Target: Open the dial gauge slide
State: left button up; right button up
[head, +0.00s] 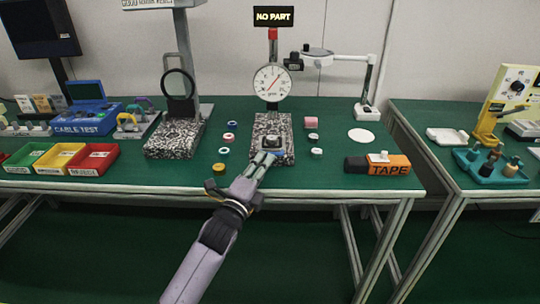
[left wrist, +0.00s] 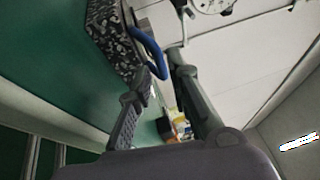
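The dial gauge (head: 272,83), with a white round face and a red cap, stands on a post above a speckled granite base (head: 285,125). A small dark and silver slide part (head: 267,139) sits on the base. A blue loop handle (left wrist: 152,52) shows beside the speckled base in the left wrist view, and a bit of blue shows at the base's front in the head view. My left gripper (head: 263,160) is at the base's front edge. Its fingers (left wrist: 162,68) are apart, with the blue loop at their tips; I cannot tell if they touch it. My right gripper is out of view.
A lit "NO PART" sign (head: 273,16) stands above the gauge. Small coloured rings (head: 316,152) lie on both sides of the base. An orange tape box (head: 378,165) is at right, and a magnifier stand (head: 175,130) at left. The front green bench strip is mostly clear.

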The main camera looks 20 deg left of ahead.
pick_arm(q)
jog(key=w, duration=0.4)
jog(key=shift+w+d+r, duration=0.1)
jog(key=shift+d+r, duration=0.15)
jog(key=shift+r, duration=0.05)
jog(key=shift+w, duration=0.1)
jog(key=shift+c, duration=0.2)
jog(key=c, duration=0.4)
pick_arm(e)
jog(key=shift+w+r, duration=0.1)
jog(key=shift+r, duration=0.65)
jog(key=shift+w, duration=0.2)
